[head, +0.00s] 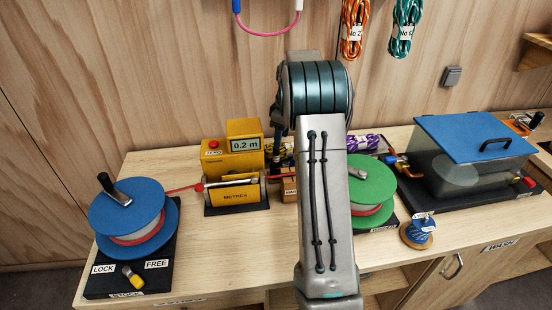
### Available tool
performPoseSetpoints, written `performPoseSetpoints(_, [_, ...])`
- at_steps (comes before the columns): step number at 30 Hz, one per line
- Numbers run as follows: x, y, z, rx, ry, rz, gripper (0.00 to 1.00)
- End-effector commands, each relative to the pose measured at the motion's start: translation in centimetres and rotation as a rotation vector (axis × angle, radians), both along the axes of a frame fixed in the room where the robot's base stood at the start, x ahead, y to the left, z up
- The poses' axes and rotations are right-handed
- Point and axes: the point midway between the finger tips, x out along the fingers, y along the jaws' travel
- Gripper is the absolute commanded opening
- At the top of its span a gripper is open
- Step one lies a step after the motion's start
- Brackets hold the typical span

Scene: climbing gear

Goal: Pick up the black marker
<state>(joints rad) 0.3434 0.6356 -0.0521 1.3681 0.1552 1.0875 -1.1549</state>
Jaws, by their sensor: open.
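I cannot make out a black marker in the head view. My own arm rises through the middle of the picture and covers part of the bench (245,272). My gripper does not show clearly; it seems to be hidden behind the arm. What lies directly behind the arm is also hidden.
A blue reel (130,214) stands left on a black base. A yellow length meter (232,155) reads 0.2 m. A green reel (373,187), a blue-lidded clear tank (474,139) and a small blue disc stand (417,232) are right. Coiled ropes (404,28) hang behind.

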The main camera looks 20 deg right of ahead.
Motion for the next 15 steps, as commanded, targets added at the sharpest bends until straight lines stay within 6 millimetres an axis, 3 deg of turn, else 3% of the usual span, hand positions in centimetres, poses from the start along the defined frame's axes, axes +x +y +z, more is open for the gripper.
performPoseSetpoints(5, [0.1, 0.3, -1.0, 0.001, 0.001, 0.001, 0.46])
performPoseSetpoints(15, [0.7, 1.7, -5.2, 0.001, 0.002, 0.001, 0.46])
